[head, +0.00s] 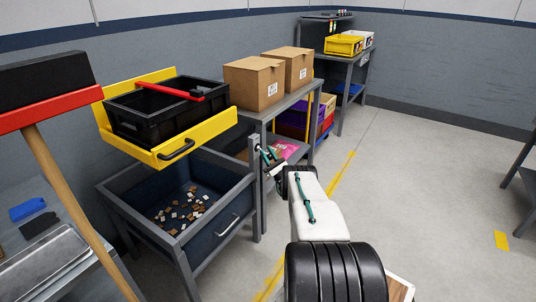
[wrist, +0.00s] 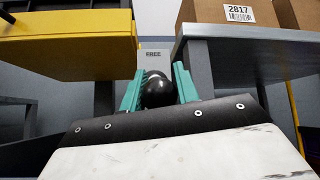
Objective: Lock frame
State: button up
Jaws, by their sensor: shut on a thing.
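The yellow frame (head: 190,150) carries a black crate (head: 130,118) above a grey bin stand (head: 213,207). A red bar (head: 168,90) lies across the crate. A grey post (head: 255,215) stands at the right corner of the stand. My gripper (head: 268,158) is at the top of this post, just right of the yellow frame. In the wrist view its teal fingers are shut on a round black knob (wrist: 158,90). Behind the knob is a grey plate (wrist: 154,56) reading "FREE". The yellow frame's edge (wrist: 70,37) shows at the left there. What the knob is mounted on is hidden.
A grey table (head: 290,102) with two cardboard boxes (head: 254,82) stands close behind and right of my gripper. Small brown and white pieces (head: 184,207) lie in the bin. A wooden-handled tool (head: 75,205) stands front left. The floor at right (head: 420,180) is mostly clear.

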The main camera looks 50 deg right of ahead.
jog(key=shift+d, duration=0.1)
dwell(0.4)
jog(key=o, duration=0.9)
jog(key=shift+o, duration=0.2)
jog(key=v, duration=0.8)
jog(key=shift+w+f, duration=0.1)
jog(key=shift+w, duration=0.05)
